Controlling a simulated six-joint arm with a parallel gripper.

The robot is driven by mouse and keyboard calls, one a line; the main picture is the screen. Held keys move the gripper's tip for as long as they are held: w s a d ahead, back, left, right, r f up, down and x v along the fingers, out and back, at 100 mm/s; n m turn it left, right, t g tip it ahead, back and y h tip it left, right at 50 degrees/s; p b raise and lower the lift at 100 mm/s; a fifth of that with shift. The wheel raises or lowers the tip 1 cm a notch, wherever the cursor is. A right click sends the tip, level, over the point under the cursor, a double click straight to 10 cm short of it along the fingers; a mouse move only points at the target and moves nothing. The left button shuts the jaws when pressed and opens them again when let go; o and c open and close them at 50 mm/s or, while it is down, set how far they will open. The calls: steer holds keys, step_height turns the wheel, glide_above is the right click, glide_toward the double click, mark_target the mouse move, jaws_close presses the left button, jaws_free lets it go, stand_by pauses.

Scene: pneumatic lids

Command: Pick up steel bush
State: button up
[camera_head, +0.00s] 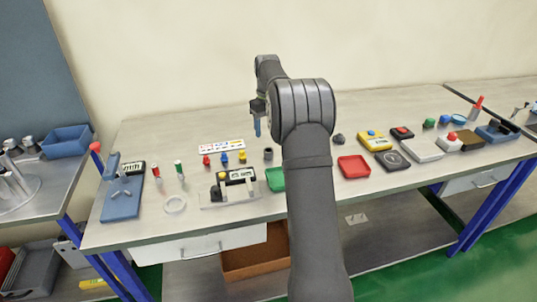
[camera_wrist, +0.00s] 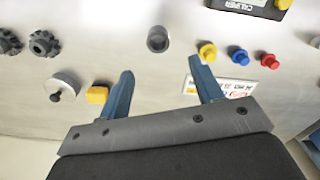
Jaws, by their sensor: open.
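The steel bush is a short dark grey cylinder with an open bore. It stands upright on the bench in the head view (camera_head: 268,154) and at the top middle of the wrist view (camera_wrist: 157,40). My gripper (camera_wrist: 163,74) is open, with its two blue fingers apart and nothing between them. In the wrist view the bush lies beyond the fingertips, roughly in line with the gap. In the head view my gripper (camera_head: 257,127) hangs above the bench, behind and slightly left of the bush. They are not touching.
Yellow (camera_wrist: 207,50), blue (camera_wrist: 239,55) and red (camera_wrist: 270,61) knobbed parts stand right of the bush. A green tray (camera_head: 276,180) lies in front. Bare bench surrounds the bush.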

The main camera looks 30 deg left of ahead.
mark_target(269, 150)
steer(key=f, duration=1)
steer(key=shift+d+f, duration=0.15)
steer(key=shift+d, duration=0.05)
steer(key=c, duration=1.2)
steer(key=shift+o, duration=0.2)
